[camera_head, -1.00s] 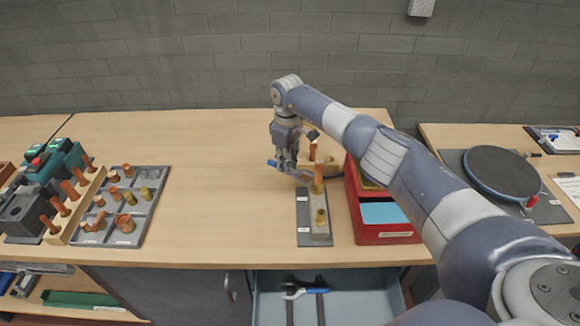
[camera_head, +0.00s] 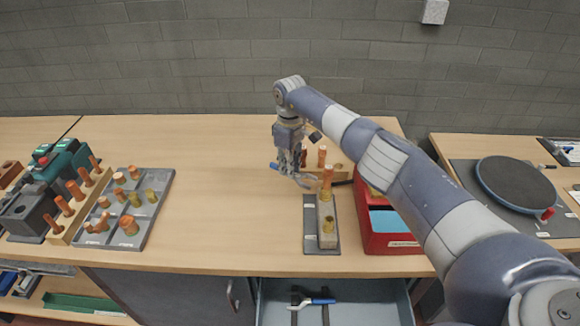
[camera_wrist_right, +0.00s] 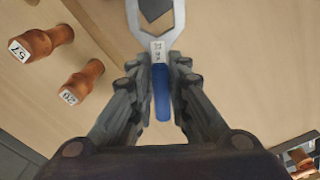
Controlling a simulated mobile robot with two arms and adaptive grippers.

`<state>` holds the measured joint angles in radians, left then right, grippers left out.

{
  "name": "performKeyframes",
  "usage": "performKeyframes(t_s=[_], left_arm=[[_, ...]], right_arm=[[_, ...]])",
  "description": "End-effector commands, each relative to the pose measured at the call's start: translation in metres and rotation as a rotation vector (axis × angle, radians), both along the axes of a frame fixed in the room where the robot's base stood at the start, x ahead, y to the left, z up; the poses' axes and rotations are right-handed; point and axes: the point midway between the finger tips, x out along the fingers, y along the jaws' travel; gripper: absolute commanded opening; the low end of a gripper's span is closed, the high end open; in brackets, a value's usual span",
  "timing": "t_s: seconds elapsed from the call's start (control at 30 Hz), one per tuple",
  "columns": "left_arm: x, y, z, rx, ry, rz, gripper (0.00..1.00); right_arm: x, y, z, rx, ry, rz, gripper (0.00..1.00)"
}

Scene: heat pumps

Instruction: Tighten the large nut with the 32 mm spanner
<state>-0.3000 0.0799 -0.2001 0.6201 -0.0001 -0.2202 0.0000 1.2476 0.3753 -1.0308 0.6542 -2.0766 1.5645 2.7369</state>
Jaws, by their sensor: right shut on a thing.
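My right gripper (camera_head: 291,172) is shut on a blue-handled spanner (camera_wrist_right: 161,50) and holds it above the bench. In the wrist view the spanner's open jaw points to the top of the picture; its small label is hard to read. In the head view its blue handle end points left and its grey jaw (camera_head: 306,182) lies just left of a copper pipe (camera_head: 328,176) on a grey block fixture (camera_head: 326,238). A brass fitting (camera_head: 327,196) is at the pipe's foot. Jaw and pipe appear apart. I cannot tell which fitting is the large nut. My left gripper is not in view.
A red box (camera_head: 392,240) stands right of the fixture. An open drawer (camera_head: 370,298) below holds another blue-handled spanner (camera_head: 321,301). A grey tray (camera_head: 152,215) of fittings is at left. The bench's middle-left is clear.

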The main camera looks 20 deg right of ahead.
Motion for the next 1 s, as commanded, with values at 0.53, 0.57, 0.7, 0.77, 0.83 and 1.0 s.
performKeyframes(t_s=[0.53, 0.57, 0.7, 0.77, 0.83, 1.0], left_arm=[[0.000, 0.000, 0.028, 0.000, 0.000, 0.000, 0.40], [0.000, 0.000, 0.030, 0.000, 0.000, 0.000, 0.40], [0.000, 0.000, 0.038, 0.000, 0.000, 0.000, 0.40], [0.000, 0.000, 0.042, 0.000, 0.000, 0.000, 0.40], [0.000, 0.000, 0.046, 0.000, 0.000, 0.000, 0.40], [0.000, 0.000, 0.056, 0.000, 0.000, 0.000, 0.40]], right_arm=[[0.000, 0.000, 0.033, 0.001, -0.001, 0.000, 0.00], [0.000, 0.000, 0.035, 0.001, -0.001, 0.000, 0.00], [0.000, 0.000, 0.045, 0.001, -0.001, 0.000, 0.00], [0.000, 0.000, 0.049, 0.001, -0.001, 0.000, 0.00], [0.000, 0.000, 0.054, 0.001, -0.001, 0.000, 0.00], [0.000, 0.000, 0.066, 0.001, -0.001, 0.000, 0.00]])
